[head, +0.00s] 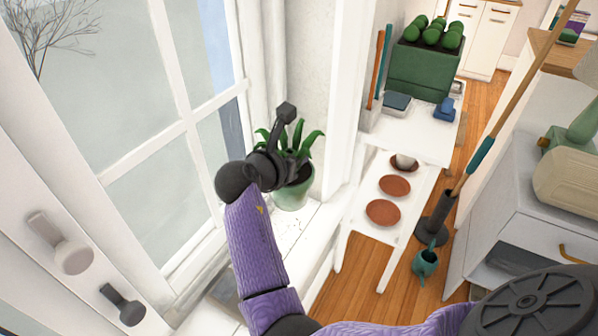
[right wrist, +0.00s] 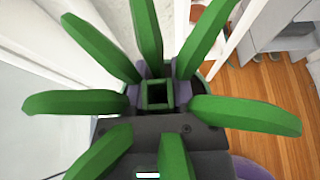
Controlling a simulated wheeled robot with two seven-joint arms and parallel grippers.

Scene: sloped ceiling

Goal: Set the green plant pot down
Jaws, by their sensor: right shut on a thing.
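The green plant pot (head: 292,197) is pale green with long dark green leaves. It is upright at the white windowsill (head: 290,232); I cannot tell whether its base touches the sill. My right gripper (head: 285,168) reaches over it from above and is shut on the plant pot's middle, among the leaves. The right wrist view shows the green leaves (right wrist: 245,112) spread around the jaws (right wrist: 157,95), with a square green piece between them. The pot's body is mostly hidden there. My left gripper is not in view.
The window (head: 130,130) is close on the left. Right of the sill stands a white shelf unit (head: 437,135) with a green crate (head: 425,68) on top and terracotta saucers (head: 383,212) below. A teal watering can (head: 425,262) stands on the wooden floor. Bare sill lies in front of the pot.

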